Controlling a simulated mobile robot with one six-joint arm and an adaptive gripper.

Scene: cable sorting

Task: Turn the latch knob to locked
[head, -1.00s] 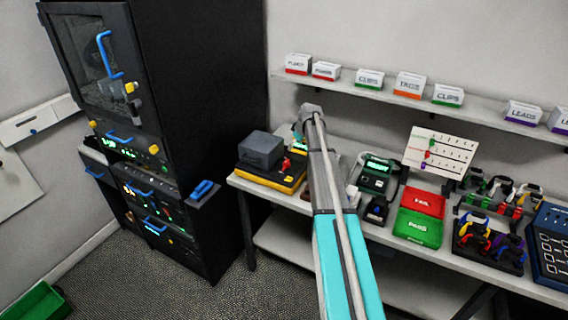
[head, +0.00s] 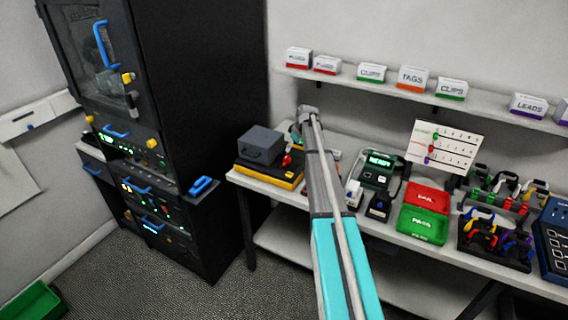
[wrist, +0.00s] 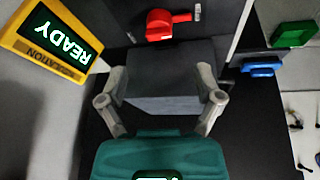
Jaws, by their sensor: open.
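A red knob (wrist: 168,24) with a lever-like handle sits on a dark surface at the top of the wrist view, its handle pointing right. In the head view, a red knob (head: 287,160) shows at the right of the grey box (head: 261,145) on the yellow-and-black unit. My gripper (wrist: 162,76) is open and empty. Its two fingers frame the grey box (wrist: 170,72) in the wrist view, with the knob beyond the fingertips and apart from them. In the head view my gripper is mostly hidden behind my arm.
A yellow isolation display (wrist: 58,42) reading READY stands left of the knob in the wrist view. A blue handle (wrist: 262,67) and a green bin (wrist: 294,34) lie right. The bench holds red (head: 428,197) and green (head: 422,225) trays. The black cabinet (head: 205,90) stands left.

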